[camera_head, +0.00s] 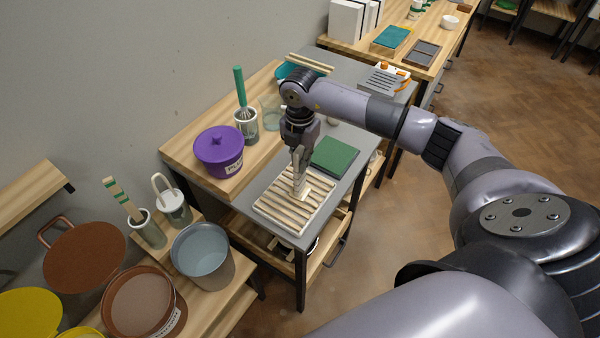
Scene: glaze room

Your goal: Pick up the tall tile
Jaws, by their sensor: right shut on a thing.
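My right gripper (299,176) points down over a pale slatted rack (272,214) at the near end of the grey-topped table. It is shut on a small cream piece (305,191), which looks like the tall tile. The fingers hide part of the piece. I cannot tell whether it touches the slats or is just above them. My left gripper is not in view.
A green slab (334,156) lies just behind the rack. A purple lidded tub (219,150), a pot with a green-handled whisk (246,124) and a glass jar (271,113) stand on the wooden board to the left. Buckets, including a grey-blue one (203,252), stand at lower left.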

